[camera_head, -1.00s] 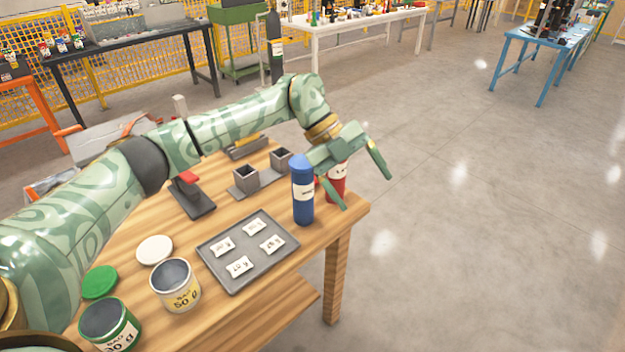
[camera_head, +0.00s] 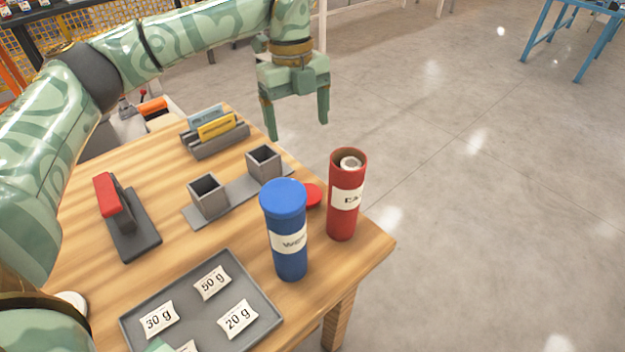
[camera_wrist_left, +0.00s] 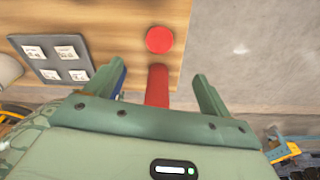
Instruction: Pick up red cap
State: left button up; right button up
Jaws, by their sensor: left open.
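The red cap (camera_head: 312,194) lies on the wooden table, partly hidden behind the blue canister (camera_head: 287,240) in the head view. It shows whole as a red disc in the left wrist view (camera_wrist_left: 160,40). The red canister (camera_head: 345,200) stands upright and uncapped beside it, near the table's right corner. My left gripper (camera_head: 297,129) is open and empty, fingers pointing down, above and beyond the cap. In the left wrist view the red canister (camera_wrist_left: 157,86) appears between the fingers, with the cap past it.
A grey tray (camera_head: 240,334) with labelled packets is at the front. A grey holder with two square cups (camera_head: 209,197), a red-handled tool (camera_head: 120,215) and a rack with yellow and blue items (camera_head: 216,128) stand left of the cap. Open floor lies to the right.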

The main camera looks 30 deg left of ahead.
pick_arm(q)
jog(key=f, duration=0.1)
jog(key=b, duration=0.3)
send_near(307, 193)
jog(key=f, duration=0.1)
jog(key=f+b, duration=0.1)
jog(key=shift+w+a+f, duration=0.2)
jog(key=shift+a+f, duration=0.05)
jog(key=shift+f, duration=0.1)
jog(key=shift+s+d+f, duration=0.1)
jog(key=shift+s+f, duration=0.05)
jog(key=shift+f, duration=0.3)
jog(key=f+b, duration=0.2)
jog(key=shift+s+d+f, duration=0.25)
jog(key=shift+d+f, duration=0.1)
jog(key=f, duration=0.1)
jog(key=f+b, duration=0.1)
jog(key=shift+d+f, duration=0.25)
jog(key=shift+s+r, duration=0.1)
pick_arm(e)
notch_tip(307, 193, down, 6)
jog(key=s+d+g, duration=0.1)
jog(key=s, duration=0.1)
jog(key=shift+s+d+n, duration=0.3)
jog(key=shift+s+d, duration=0.05)
pick_arm(q)
jog(key=shift+r, duration=0.1)
jog(key=c, duration=1)
